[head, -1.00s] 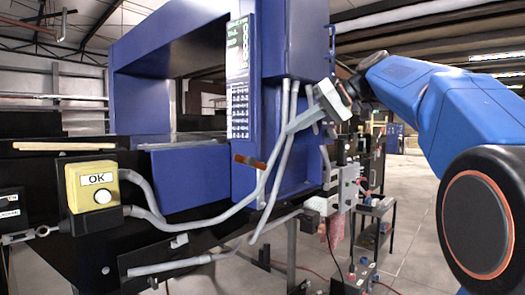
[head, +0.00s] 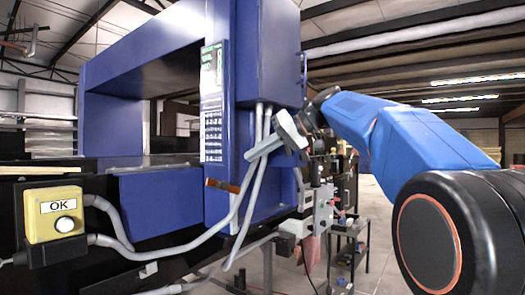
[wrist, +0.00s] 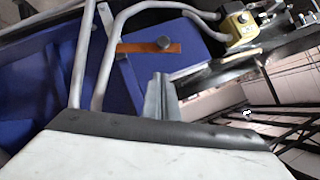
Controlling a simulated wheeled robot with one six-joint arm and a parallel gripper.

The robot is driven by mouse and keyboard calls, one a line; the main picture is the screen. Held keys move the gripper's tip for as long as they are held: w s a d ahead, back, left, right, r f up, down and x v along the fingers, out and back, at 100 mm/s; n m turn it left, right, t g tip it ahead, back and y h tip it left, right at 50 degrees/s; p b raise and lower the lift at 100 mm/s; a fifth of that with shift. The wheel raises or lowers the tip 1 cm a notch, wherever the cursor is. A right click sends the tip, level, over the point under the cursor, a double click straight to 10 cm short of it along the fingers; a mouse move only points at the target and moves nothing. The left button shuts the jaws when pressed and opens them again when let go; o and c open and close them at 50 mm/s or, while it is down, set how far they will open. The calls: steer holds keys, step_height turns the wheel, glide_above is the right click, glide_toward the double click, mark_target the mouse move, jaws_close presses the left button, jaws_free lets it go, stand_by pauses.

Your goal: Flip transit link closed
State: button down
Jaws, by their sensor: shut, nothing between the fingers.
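An orange-brown bar (head: 222,185), which looks like the transit link, lies across the front of the blue machine housing. In the wrist view the bar (wrist: 138,48) shows a round dark knob near one end. My gripper (head: 250,155) is up and to the right of the bar in the head view, apart from it. In the wrist view the grey fingers of my gripper (wrist: 160,83) are together and empty, with the bar beyond their tips. I cannot tell the exact gap between fingertips and bar.
Grey conduits (head: 252,190) run down the housing close to my gripper. A yellow OK button box (head: 54,214) sits at the left. A printed panel (head: 212,110) is on the housing above the bar. A small cart (head: 348,235) stands behind on the right.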

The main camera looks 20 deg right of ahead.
mark_target(220, 183)
steer(key=w+a+f, duration=0.2)
steer(key=a+f, duration=0.3)
steer(key=f, duration=0.1)
steer(key=shift+w+a, duration=0.15)
steer(key=shift+w, duration=0.1)
stand_by(0.3)
